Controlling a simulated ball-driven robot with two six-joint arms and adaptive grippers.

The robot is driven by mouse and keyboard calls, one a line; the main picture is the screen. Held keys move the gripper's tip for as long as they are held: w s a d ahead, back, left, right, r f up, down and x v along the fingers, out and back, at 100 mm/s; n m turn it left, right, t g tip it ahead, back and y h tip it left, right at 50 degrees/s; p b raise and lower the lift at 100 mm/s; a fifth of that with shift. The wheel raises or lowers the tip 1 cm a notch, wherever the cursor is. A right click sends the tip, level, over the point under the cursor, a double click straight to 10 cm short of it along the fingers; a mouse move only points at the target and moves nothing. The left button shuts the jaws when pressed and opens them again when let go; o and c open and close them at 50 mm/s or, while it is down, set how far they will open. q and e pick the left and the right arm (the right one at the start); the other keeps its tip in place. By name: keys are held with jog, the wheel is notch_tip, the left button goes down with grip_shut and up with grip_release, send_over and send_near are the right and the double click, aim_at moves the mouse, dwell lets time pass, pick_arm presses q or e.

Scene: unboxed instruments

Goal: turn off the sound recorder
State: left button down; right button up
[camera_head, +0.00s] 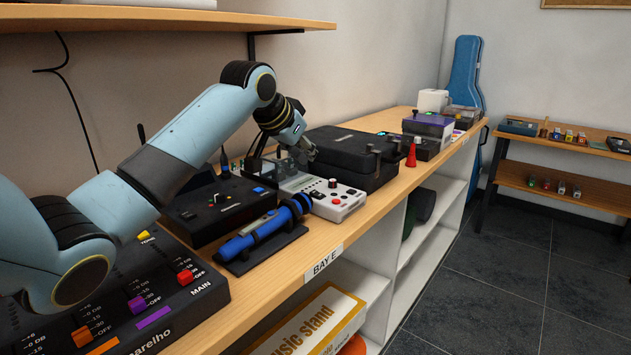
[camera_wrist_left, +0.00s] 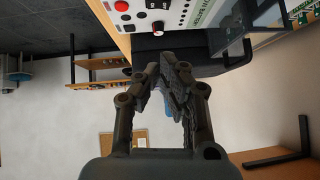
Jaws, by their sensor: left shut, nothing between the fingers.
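A light grey device (camera_head: 325,199), which may be the sound recorder, lies on the wooden shelf in the head view. Its top has a red button, a dark knob and small switches; the labels are too small to read there. Its panel (camera_wrist_left: 185,14) also shows upside down at the top of the left wrist view, with red buttons and a knob. My left gripper (camera_head: 308,152) is shut and empty above the device's back part, near the black case. My right gripper is not in view.
A black case (camera_head: 350,152) stands just behind the device. A blue cylinder (camera_head: 262,234) on a dark holder and a black box (camera_head: 217,208) lie nearer. A black mixer (camera_head: 165,310) fills the front. A red cone (camera_head: 411,155) stands farther right. The wall is close behind the arm.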

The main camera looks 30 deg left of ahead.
pick_arm(q)
send_over(316, 194)
jog(key=f, duration=0.4)
jog(key=shift+s+d+f, duration=0.15)
jog(key=shift+d, duration=0.15)
jog(key=f, duration=0.3)
jog(key=shift+a+f, duration=0.1)
jog(key=shift+a, duration=0.15)
jog(key=shift+f, duration=0.4)
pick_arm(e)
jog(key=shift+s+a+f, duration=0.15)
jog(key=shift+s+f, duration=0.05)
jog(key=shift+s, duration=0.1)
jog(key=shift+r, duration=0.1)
pick_arm(q)
jog(key=shift+a+f, duration=0.15)
jog(key=shift+f, duration=0.05)
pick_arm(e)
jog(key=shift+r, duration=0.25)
